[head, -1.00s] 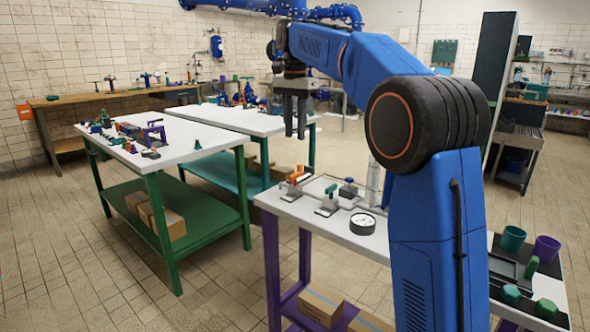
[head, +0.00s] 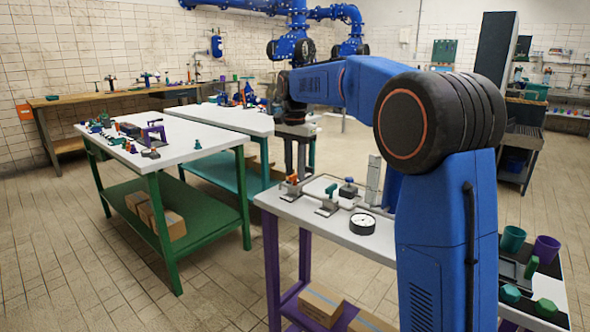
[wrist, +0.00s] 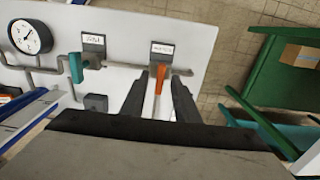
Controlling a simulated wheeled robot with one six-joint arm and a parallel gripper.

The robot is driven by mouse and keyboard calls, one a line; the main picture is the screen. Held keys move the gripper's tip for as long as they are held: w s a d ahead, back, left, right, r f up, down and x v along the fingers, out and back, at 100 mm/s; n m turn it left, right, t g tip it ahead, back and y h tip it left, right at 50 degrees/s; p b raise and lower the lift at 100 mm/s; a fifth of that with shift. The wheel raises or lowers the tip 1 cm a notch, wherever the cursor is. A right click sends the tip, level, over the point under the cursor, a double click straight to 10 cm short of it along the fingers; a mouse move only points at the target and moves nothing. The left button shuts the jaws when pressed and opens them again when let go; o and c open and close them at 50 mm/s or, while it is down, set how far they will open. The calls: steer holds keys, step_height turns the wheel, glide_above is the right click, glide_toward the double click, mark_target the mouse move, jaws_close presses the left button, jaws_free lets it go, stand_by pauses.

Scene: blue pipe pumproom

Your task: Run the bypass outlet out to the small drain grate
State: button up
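An orange-handled valve (wrist: 158,79) stands on the pipe line on the white table; it also shows in the head view (head: 292,187). A teal-handled valve (wrist: 76,66) is beside it, with a pipe (wrist: 121,65) running between them; it also shows in the head view (head: 330,194). Both carry small labels I cannot read surely. My gripper (wrist: 160,88) points down over the orange handle, its open fingers on either side of it; it also shows in the head view (head: 295,167). I cannot tell whether the fingers touch the handle. I cannot make out a drain grate.
Teal and purple cups (head: 512,239) stand at right. Another white table (head: 200,151) is at left, with floor between.

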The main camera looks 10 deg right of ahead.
jaws_close()
steer(key=shift+n, duration=0.3)
steer(key=n, duration=0.3)
steer(key=shift+n, duration=0.3)
steer(key=n, duration=0.3)
steer(key=shift+n, duration=0.3)
steer(key=n, duration=0.5)
steer(key=shift+n, duration=0.3)
steer(key=n, duration=0.4)
steer(key=shift+n, duration=0.3)
